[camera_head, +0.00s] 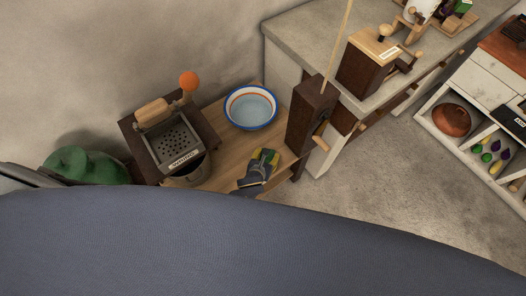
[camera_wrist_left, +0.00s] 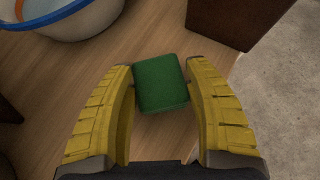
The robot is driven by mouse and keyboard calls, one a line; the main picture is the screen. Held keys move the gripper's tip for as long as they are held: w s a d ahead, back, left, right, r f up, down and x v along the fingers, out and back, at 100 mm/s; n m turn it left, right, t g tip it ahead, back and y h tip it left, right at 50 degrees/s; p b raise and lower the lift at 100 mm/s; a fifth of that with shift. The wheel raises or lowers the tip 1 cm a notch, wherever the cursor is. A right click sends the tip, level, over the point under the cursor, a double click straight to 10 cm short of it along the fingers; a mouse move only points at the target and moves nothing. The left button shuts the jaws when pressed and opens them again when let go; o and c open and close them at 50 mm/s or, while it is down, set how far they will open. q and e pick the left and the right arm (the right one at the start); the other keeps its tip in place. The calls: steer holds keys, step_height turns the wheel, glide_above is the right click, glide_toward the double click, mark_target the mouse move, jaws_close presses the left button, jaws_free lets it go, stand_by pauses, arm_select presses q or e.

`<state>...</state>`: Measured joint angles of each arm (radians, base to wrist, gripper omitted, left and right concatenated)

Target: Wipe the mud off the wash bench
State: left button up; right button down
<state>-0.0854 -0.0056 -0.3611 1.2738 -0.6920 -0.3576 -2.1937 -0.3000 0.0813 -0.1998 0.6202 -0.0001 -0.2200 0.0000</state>
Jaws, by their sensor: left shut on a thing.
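The wash bench (camera_head: 217,178) is a light wooden top along the wall in the head view; its bare wood also fills much of the left wrist view (camera_wrist_left: 70,85). My left gripper (camera_head: 265,158) is low over the bench's front right part. In the left wrist view its yellow fingers (camera_wrist_left: 160,72) are closed on a green sponge (camera_wrist_left: 160,90), held at or just above the wood; I cannot tell if it touches. In the head view the sponge is barely distinguishable. I see no clear mud; my blue body hides the bench's near side. My right gripper is not in view.
A white basin (camera_head: 251,107) with a blue rim stands behind the gripper. A grater-like box (camera_head: 175,142) with an orange knob stands at the bench's left. A dark wooden box (camera_head: 309,115) borders its right end, beside a stone counter (camera_head: 305,38). Bare wood lies between them.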

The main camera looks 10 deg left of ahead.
mark_target(272, 159)
arm_select(q)
steer(key=shift+s+d, duration=1.05)
steer(key=shift+d, duration=0.2)
steer(key=shift+a+r, duration=0.1)
steer(key=shift+r, duration=0.15)
step_height(272, 159, up, 2)
steer(key=shift+s+r, duration=0.15)
steer(key=shift+r, duration=0.1)
steer(key=shift+d+r, duration=0.2)
steer(key=shift+r, duration=2.35)
